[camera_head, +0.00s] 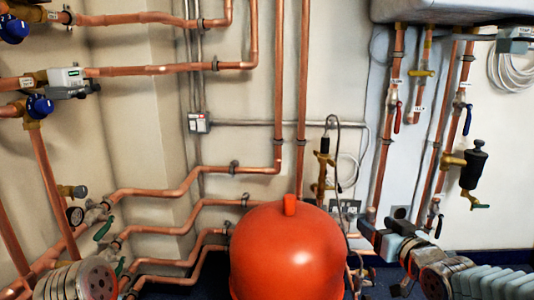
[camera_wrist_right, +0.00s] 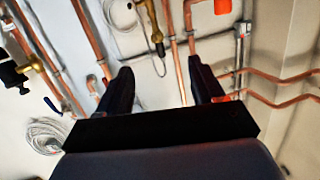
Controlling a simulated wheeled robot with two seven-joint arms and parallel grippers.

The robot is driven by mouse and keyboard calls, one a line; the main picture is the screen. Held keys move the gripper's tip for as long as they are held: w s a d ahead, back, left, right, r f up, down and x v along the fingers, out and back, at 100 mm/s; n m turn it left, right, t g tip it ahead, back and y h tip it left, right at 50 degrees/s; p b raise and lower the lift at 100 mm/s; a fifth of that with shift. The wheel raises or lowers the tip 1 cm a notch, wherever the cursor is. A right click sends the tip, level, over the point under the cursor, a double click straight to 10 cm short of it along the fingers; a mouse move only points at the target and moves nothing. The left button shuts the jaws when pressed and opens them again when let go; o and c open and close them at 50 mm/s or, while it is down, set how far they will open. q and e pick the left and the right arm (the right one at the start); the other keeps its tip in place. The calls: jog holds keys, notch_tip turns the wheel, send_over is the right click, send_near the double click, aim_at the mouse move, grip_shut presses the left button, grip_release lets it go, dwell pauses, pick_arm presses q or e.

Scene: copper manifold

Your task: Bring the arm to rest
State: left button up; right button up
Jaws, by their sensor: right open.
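My right gripper (camera_wrist_right: 162,88) shows in the right wrist view. Its two dark fingers stand wide apart, with nothing between them but the view of the wall and pipes beyond. It is open and empty. My left gripper is in neither view.
A red-orange vessel (camera_head: 288,255) stands at the bottom middle. Copper pipes (camera_head: 200,178) run along the pale wall. A black fitting (camera_head: 473,165) and red-handled valve (camera_head: 398,117) are at right. Blue-capped valves (camera_head: 40,106) are at left.

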jog(key=s+a+f+m+g+p, duration=0.1)
jog(key=s+a+f+g+p, duration=0.15)
jog(key=f, duration=0.55)
jog(key=s+a+f+g+p, duration=0.1)
jog(key=a+f+g, duration=0.2)
jog(key=f, duration=0.5)
jog(key=s+a+f+m+g+p, duration=0.1)
jog(key=s+a+f+g+p, duration=0.15)
jog(key=f, duration=0.55)
jog(key=s+a+f+g+p, duration=0.1)
jog(key=s+a+f+g, duration=0.2)
jog(key=s+f, duration=0.4)
jog(key=s+a+f+m+g+y+p, duration=0.1)
jog(key=s+a+f+g+p, duration=0.1)
jog(key=s+f, duration=0.4)
jog(key=s+a+g, duration=0.1)
jog(key=s+g, duration=0.1)
jog(key=s, duration=0.2)
jog(key=shift+s+f+p, duration=0.3)
jog(key=shift+s+f, duration=0.05)
jog(key=shift+s, duration=0.05)
